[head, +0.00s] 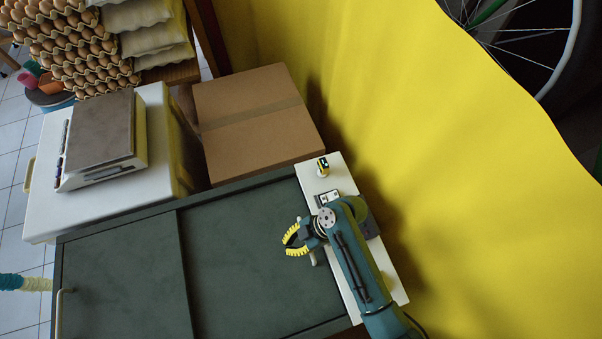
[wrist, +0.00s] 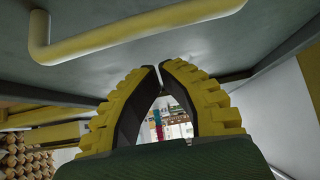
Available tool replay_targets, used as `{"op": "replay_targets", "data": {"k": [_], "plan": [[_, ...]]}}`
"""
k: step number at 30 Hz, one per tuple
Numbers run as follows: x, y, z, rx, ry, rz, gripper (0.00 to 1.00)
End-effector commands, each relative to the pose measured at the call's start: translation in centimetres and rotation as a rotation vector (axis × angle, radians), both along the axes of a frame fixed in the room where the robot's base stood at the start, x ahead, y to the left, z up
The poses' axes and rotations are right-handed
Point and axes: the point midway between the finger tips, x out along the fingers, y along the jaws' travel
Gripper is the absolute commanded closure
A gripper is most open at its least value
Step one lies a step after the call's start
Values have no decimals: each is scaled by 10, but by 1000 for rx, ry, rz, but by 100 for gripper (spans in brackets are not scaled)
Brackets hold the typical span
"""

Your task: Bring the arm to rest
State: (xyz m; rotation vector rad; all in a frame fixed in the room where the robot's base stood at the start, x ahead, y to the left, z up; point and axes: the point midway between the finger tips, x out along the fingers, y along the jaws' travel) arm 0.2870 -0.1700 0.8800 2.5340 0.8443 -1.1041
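My gripper (head: 288,241) is over the right part of the dark green sliding-panel top (head: 235,255), near the white strip along its right side. In the wrist view my gripper (wrist: 160,66) shows two yellow ribbed fingers with dark inner pads. Their tips come together with only a thin line between them. Nothing is held between them. My arm reaches up to it from the lower right, over the white strip (head: 393,282). A pale handle lies close beside my gripper; a yellowish bar handle (wrist: 140,28) crosses the top of the wrist view.
A cardboard box (head: 255,115) stands behind. A scale (head: 103,135) sits on a white-topped unit at left. A yellow wall (head: 430,130) bounds the right.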

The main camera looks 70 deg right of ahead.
Motion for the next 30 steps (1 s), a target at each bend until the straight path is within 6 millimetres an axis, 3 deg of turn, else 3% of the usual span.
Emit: {"op": "replay_targets", "data": {"k": [9, 15, 26, 28, 30], "plan": [[-36, -29, 49, -2, -3, -6, 100], [-52, -39, 70, 0, -3, -3, 100], [-54, -40, 74, 1, -1, 0, 100], [-48, -34, 77, -1, -2, 29, 100], [-27, -24, 90, -22, -15, 104, 100]]}}
